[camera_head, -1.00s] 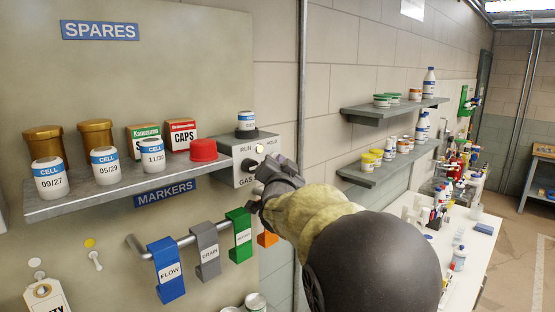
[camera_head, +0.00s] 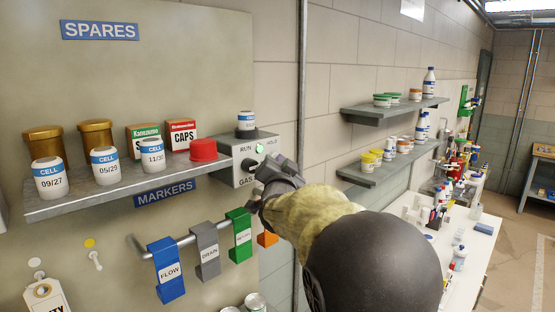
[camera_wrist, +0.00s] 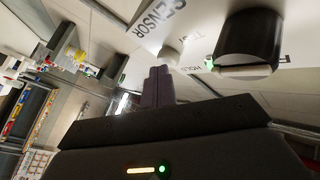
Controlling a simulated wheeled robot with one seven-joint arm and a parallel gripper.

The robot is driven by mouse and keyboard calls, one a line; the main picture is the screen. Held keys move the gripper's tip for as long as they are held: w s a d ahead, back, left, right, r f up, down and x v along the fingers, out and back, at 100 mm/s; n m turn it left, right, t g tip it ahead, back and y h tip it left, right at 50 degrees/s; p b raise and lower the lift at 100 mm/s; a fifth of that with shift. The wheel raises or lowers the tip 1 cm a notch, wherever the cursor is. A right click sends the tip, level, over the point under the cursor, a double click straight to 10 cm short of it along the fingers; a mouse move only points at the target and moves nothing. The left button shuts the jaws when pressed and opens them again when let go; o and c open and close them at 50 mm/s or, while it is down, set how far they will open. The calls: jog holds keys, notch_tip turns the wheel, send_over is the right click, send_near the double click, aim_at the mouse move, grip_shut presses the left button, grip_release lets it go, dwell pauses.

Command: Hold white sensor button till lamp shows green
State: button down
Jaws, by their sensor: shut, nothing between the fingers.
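The grey control box (camera_head: 228,152) hangs at the right end of the spares shelf, marked RUN, HOLD and GAS. Its small round lamp (camera_head: 259,148) glows green; a green glow also shows by the word HOLD in the wrist view (camera_wrist: 209,64). The black knob (camera_head: 249,165) sits below the lamp. The white button (camera_wrist: 168,55) shows near the word SENSOR in the wrist view. My gripper (camera_head: 264,176) is shut and empty at the box's lower right. Its fingertips (camera_wrist: 160,72) are at the button; whether they touch it I cannot tell. My gripper hides the button in the head view.
The spares shelf (camera_head: 110,196) holds jars, boxes and a red cap (camera_head: 203,149). Below hangs a rail with blue (camera_head: 167,270), grey and green tags. A vertical pipe (camera_head: 301,90) runs just right of the box. Wall shelves and a cluttered bench stand further right.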

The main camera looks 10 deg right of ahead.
jog(key=shift+s, duration=0.1)
jog(key=shift+s+d+b, duration=0.45)
jog(key=shift+s+b, duration=0.2)
jog(key=s+d+b, duration=0.1)
jog(key=s, duration=0.1)
jog(key=s+d+b, duration=0.2)
dwell(0.5)
jog(key=shift+f, duration=0.1)
